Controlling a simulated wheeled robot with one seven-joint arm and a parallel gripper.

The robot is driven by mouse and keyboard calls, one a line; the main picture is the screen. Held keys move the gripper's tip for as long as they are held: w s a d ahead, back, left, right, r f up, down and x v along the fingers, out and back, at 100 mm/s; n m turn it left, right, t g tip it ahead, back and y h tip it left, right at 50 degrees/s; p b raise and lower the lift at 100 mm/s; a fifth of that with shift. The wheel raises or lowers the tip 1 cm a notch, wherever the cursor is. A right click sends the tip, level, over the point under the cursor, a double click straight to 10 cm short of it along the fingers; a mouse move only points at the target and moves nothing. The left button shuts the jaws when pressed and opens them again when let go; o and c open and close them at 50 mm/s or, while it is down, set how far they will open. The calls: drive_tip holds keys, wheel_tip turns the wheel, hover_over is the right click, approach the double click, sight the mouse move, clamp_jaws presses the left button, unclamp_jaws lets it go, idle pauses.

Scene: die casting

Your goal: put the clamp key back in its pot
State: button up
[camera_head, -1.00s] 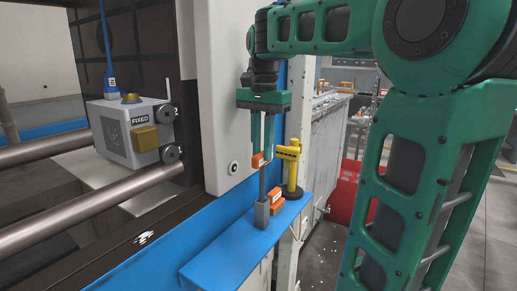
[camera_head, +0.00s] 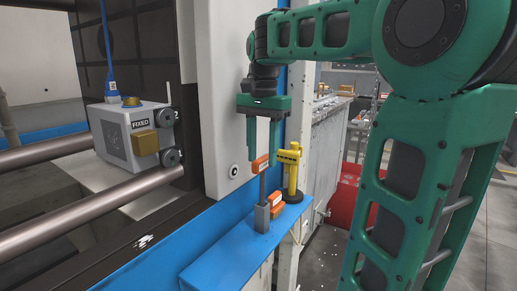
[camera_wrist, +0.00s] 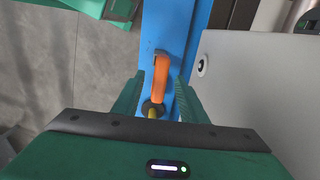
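The clamp key has an orange handle (camera_head: 260,164) and a grey shaft (camera_head: 263,188). It stands about upright, with the lower end of its shaft in the small grey pot (camera_head: 262,218) on the blue ledge. My gripper (camera_head: 263,147) is directly above the key, fingers pointing down and spread apart. In the wrist view the orange handle (camera_wrist: 163,75) shows in the gap between the open fingers (camera_wrist: 158,88), with clearance visible on both sides.
A yellow post (camera_head: 291,170) on a black base stands close behind the key. An orange block (camera_head: 276,211) lies beside the pot. The white machine panel (camera_head: 222,100) is close on the left. The blue ledge (camera_head: 225,258) is bare toward the front.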

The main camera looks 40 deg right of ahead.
wheel_tip(320, 180, up, 11)
idle(0.9)
drive_tip(key=shift+f, duration=0.15)
